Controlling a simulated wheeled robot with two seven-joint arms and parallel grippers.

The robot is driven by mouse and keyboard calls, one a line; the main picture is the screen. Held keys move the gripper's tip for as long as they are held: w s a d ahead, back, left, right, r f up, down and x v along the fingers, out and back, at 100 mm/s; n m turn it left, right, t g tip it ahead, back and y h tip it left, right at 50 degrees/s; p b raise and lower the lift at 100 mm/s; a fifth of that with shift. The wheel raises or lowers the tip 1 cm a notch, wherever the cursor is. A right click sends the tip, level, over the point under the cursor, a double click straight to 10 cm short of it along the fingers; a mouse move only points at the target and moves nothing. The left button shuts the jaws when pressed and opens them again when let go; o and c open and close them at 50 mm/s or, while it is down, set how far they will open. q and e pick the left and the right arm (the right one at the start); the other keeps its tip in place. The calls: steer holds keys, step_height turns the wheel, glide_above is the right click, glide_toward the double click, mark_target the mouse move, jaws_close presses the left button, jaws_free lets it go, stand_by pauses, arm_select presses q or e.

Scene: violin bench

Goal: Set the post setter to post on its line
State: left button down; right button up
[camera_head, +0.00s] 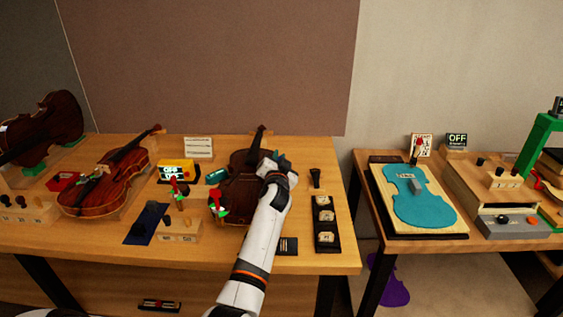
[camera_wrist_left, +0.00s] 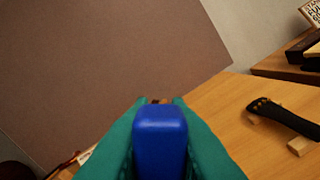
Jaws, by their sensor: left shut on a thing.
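My left gripper (camera_head: 275,163) is over the upper part of the middle violin (camera_head: 232,190), its arm crossing the right side of that violin. In the left wrist view the teal fingers are shut on a blue, round-edged block (camera_wrist_left: 160,135), which fills the space between them. I cannot tell for certain that this is the post setter; its far end is hidden. The violin is dark brown and lies with its neck away from me, with red and green parts near its left edge. Its line cannot be made out. My right gripper is not in view.
A second violin (camera_head: 105,185) lies to the left. A black part (camera_head: 315,179) on a small wooden block and a black tray (camera_head: 326,225) stand right of my arm. A second table holds a teal violin-shaped plate (camera_head: 420,203).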

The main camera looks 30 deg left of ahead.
arm_select(q)
steer(key=c, duration=1.4)
jaws_free()
steer(key=shift+o, duration=0.2)
steer(key=v, duration=1.2)
steer(key=shift+f, duration=0.1)
